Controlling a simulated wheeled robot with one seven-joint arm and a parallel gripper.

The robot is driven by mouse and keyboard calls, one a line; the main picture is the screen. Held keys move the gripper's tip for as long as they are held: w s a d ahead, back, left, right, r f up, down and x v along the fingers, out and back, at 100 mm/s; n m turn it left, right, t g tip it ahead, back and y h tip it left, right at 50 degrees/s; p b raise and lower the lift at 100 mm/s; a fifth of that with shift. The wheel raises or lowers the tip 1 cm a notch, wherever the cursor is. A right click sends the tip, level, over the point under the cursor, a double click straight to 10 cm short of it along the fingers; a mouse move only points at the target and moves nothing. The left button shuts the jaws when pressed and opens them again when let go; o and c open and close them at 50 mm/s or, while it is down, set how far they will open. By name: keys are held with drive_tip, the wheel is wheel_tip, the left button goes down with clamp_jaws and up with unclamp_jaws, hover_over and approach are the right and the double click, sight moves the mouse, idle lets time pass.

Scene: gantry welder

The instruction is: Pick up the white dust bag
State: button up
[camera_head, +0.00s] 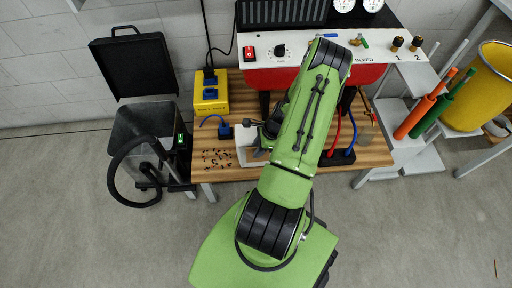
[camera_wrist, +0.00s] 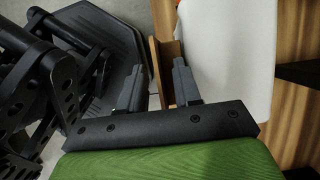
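The white dust bag (camera_head: 246,143) appears to be the pale object on the wooden table, partly hidden behind my arm in the head view. In the wrist view a smooth white surface (camera_wrist: 228,55), likely the same bag, fills the area right of the fingers. My gripper (camera_wrist: 160,68) has its two dark fingers apart, with no bag between them. The right finger is beside the bag's left edge; I cannot tell whether it touches. In the head view my gripper is mostly hidden by my arm.
The wooden table (camera_head: 221,174) holds small dark bits, a yellow box (camera_head: 210,93) and a red-and-white machine (camera_head: 270,76). A grey bin (camera_head: 145,125) with a black hose stands left. A yellow bucket (camera_head: 487,88) is at right. The floor in front is clear.

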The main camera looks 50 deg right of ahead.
clamp_jaws()
drive_tip(key=shift+r, duration=0.1)
